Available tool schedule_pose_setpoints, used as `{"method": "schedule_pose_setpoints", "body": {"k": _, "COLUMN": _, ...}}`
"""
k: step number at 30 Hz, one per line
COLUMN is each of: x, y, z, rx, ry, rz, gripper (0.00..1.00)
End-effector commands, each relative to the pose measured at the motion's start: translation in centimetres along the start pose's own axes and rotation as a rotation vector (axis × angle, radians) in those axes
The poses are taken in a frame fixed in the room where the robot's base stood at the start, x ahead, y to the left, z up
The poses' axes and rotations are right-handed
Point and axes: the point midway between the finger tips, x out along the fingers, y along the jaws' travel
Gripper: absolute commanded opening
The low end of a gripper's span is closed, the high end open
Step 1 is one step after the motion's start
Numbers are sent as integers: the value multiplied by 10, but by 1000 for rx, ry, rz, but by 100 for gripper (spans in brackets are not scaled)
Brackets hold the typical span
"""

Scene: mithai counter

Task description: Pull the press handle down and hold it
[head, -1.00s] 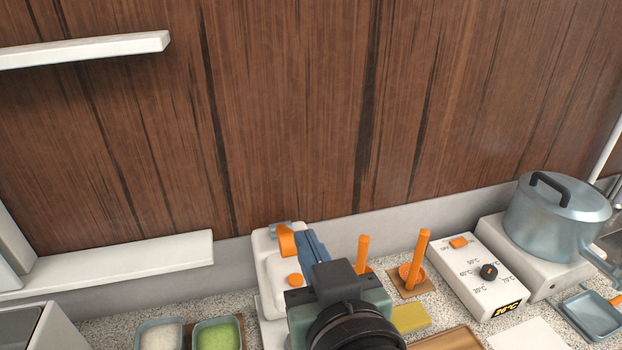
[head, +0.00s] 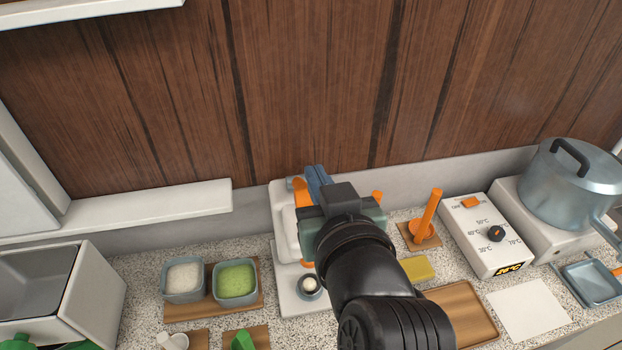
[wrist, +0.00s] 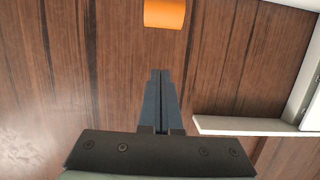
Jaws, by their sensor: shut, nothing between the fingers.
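The press is a white machine (head: 283,222) against the back wall in the head view, partly hidden behind my arm. Its orange handle (head: 300,193) shows at its top, just left of my fingers. In the wrist view the orange handle (wrist: 165,13) is at the top edge, beyond the fingertips with a visible gap in the picture. My gripper (head: 315,172) has blue-grey fingers pressed together and empty, and they show in the wrist view (wrist: 160,76) too. Contact with the handle cannot be made out in the head view. A small grey cup (head: 309,287) sits on the press's white base.
Left of the press are a white-filled bowl (head: 184,280) and a green-filled bowl (head: 236,281). To the right are an orange upright stick (head: 430,213), a yellow block (head: 417,268), a white control box (head: 487,238) and a lidded pot (head: 570,185). A white shelf (head: 140,208) is at the left wall.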

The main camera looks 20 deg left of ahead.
Motion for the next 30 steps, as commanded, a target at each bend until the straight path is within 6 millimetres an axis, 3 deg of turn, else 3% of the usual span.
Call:
{"method": "schedule_pose_setpoints", "body": {"k": 9, "x": 64, "y": -2, "z": -3, "rx": -2, "ry": -2, "rz": -3, "gripper": 0}}
{"method": "schedule_pose_setpoints", "body": {"k": 18, "x": 52, "y": 0, "z": 31, "rx": -1, "ry": -3, "rz": 0, "gripper": 0}}
{"method": "schedule_pose_setpoints", "body": {"k": 30, "x": 50, "y": 0, "z": 38, "rx": -2, "ry": 0, "rz": 0, "gripper": 0}}
